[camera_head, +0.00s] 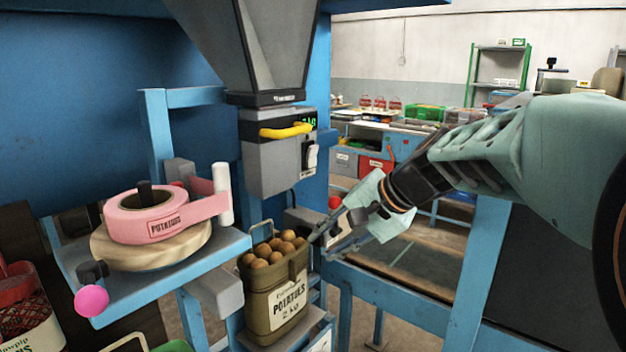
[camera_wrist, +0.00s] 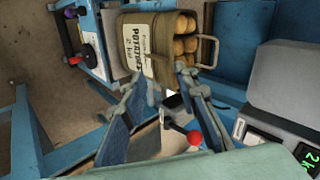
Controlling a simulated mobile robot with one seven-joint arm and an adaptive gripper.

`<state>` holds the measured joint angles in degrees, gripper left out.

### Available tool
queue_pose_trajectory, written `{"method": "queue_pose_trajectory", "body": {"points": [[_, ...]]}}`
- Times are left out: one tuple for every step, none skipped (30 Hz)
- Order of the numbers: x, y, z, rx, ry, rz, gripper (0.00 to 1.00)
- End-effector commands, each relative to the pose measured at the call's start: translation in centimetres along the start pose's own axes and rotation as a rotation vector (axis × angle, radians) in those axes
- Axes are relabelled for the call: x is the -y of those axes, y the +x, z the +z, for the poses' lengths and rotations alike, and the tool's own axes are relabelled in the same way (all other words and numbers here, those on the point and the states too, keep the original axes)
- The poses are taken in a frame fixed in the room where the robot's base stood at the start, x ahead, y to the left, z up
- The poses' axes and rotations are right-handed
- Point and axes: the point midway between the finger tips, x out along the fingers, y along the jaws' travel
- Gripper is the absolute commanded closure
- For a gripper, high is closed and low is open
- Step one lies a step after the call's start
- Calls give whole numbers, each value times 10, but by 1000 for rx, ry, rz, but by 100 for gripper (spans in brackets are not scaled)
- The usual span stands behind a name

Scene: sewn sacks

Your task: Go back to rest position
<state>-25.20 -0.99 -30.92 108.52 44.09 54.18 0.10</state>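An olive sack labelled POTATOES (camera_head: 275,312), open at the top and full of potatoes (camera_head: 272,250), stands upright on a small platform below the grey hopper spout. It also shows at the top of the wrist view (camera_wrist: 150,45), with a wire handle at its side. My gripper (camera_head: 322,243) is just right of the sack's upper edge, with my arm reaching in from the right. In the wrist view my gripper (camera_wrist: 161,75) has its two fingers spread, with nothing held between them. Whether the tips touch the sack is unclear.
A grey hopper unit with a yellow handle (camera_head: 287,130) hangs above the sack. A pink tape roll (camera_head: 150,215) sits on the blue shelf at left. A red-knobbed lever (camera_wrist: 194,138) is close to my fingers. Blue frame beams (camera_head: 400,302) lie below my arm.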

Motion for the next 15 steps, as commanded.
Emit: {"method": "queue_pose_trajectory", "body": {"points": [[-10,8,5,7,-27,39,72],[-16,11,8,10,-42,63,72],[-24,14,10,12,-61,90,72],[-29,16,11,12,-74,109,72],[-34,18,12,13,-86,126,72],[-41,20,14,16,-103,150,72],[-46,21,16,18,-118,166,72],[-50,22,16,18,-130,182,72],[-55,23,18,20,-148,202,72],[-60,24,20,23,-162,218,72],[-64,24,22,25,-177,233,72],[-70,22,25,28,-199,254,72],[-74,21,27,31,-214,267,72],[-78,19,29,33,-228,280,72],[-82,14,32,37,-248,293,72]]}}
